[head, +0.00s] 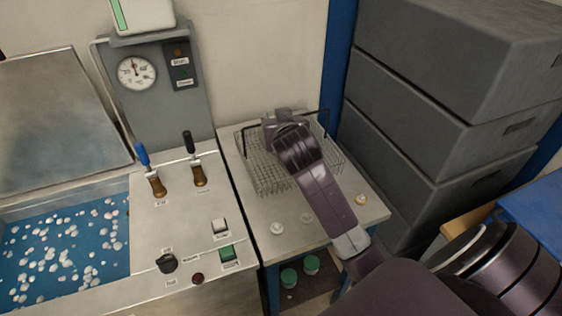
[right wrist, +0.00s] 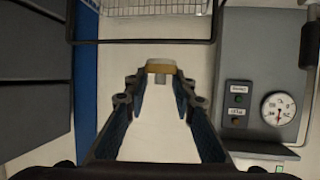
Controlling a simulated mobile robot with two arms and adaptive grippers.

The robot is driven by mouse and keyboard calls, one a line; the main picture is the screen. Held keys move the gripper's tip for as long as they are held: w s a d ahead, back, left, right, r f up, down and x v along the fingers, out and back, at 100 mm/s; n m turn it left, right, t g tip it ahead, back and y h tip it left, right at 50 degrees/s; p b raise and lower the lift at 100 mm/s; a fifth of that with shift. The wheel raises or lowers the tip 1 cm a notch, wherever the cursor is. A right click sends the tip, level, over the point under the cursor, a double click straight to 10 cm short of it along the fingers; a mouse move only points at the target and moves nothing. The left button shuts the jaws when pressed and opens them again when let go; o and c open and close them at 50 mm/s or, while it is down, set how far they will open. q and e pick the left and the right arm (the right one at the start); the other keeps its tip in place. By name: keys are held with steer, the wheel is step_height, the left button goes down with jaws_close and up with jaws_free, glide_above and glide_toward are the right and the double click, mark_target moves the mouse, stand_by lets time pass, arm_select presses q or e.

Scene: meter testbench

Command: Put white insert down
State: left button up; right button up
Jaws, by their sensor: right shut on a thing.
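My right gripper (head: 276,124) is above the back of the wire basket on the side table, seen from behind in the head view. In the right wrist view its two fingers (right wrist: 160,80) are shut on a small white insert (right wrist: 160,63) with a yellowish band, held at the fingertips. The insert is hidden by the gripper in the head view. The wire basket (head: 262,174) has dark handles, and part of it shows at the top of the right wrist view (right wrist: 150,22). My left gripper is in neither view.
Small pale pieces (head: 277,228), (head: 306,217) and a yellowish one (head: 361,199) lie on the side table (head: 250,212). Grey crates (head: 440,110) stand close on the right. The testbench with levers and a gauge (head: 137,73) is on the left, beside a water tank (head: 65,250).

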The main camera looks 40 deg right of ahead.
step_height(320, 180, down, 18)
steer(key=shift+r+p, duration=0.1)
steer(key=shift+p, duration=0.45)
steer(key=shift+f+b, duration=0.5)
steer(key=shift+f, duration=0.2)
steer(key=o, duration=1.1)
steer(key=shift+s+r, duration=0.1)
steer(key=shift+r+p, duration=0.5)
steer(key=shift+r, duration=0.1)
steer(key=b+v, duration=0.2)
steer(key=v, duration=1)
